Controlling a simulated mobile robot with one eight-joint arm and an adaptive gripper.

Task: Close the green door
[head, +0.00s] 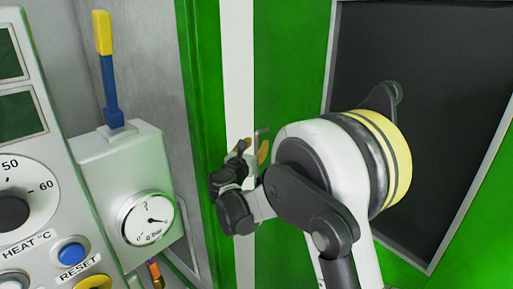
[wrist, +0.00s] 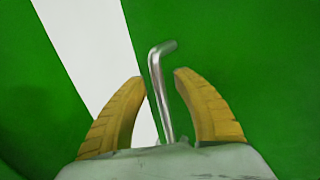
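The green door (head: 285,70) fills the middle and right of the head view, with a large dark panel (head: 425,60) in it. A bent metal handle (wrist: 157,85) stands against the green surface in the wrist view, beside a white strip; its tip also shows in the head view (head: 262,132). My gripper (head: 253,150) is at the handle. In the wrist view its two yellow fingers (wrist: 160,75) are open, one on each side of the handle, with visible gaps. The handle's lower end is hidden by the gripper body. I cannot tell how far the door stands open.
A grey box with a round gauge (head: 148,218) and a blue-and-yellow lever (head: 109,80) is at left. A control panel with a dial, a blue reset button (head: 71,251) and dark screens stands at the far left. A white vertical strip (head: 238,60) runs beside the handle.

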